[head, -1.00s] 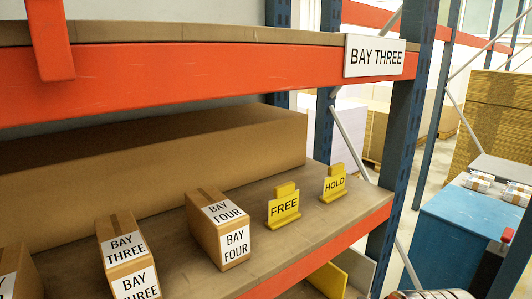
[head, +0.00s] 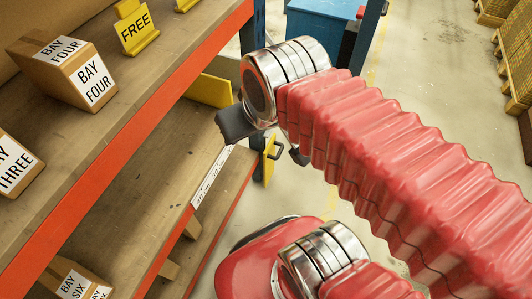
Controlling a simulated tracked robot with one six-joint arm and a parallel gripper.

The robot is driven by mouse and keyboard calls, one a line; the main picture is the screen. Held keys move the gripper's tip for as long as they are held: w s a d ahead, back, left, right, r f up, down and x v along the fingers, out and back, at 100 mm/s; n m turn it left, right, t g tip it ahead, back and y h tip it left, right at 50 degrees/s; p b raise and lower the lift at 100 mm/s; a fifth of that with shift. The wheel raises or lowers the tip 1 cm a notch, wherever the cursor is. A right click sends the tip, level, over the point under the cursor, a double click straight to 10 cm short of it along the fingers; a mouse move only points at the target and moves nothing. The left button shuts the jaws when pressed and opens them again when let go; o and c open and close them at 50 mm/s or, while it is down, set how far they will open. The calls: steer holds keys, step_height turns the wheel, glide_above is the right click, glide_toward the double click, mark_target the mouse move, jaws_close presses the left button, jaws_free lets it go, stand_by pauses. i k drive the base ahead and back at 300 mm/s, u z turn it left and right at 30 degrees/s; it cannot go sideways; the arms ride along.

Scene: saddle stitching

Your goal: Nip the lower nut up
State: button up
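No nut can be made out in the head view. My red, ribbed arm comes in from the right and ends in a silver ringed joint. Dark parts that look like my gripper (head: 268,148) show below that joint, near the front edge of the lower shelf (head: 172,205). The joint hides most of them, so I cannot tell whether the fingers are apart. A small yellow piece with black shows beside them; whether it is held is unclear.
The upper shelf (head: 160,62) holds a BAY FOUR box (head: 72,72), a BAY THREE box (head: 12,165) and a yellow FREE sign (head: 137,30). A BAY SIX box (head: 78,282) sits low left. A blue cabinet (head: 318,30) stands behind. Floor right of the shelving is open.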

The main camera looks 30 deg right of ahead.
mark_target(267, 134)
steer(key=u, duration=0.05)
steer(key=k, duration=0.65)
steer(key=z, duration=0.65)
steer(key=i, duration=1.65)
steer(key=u, duration=0.05)
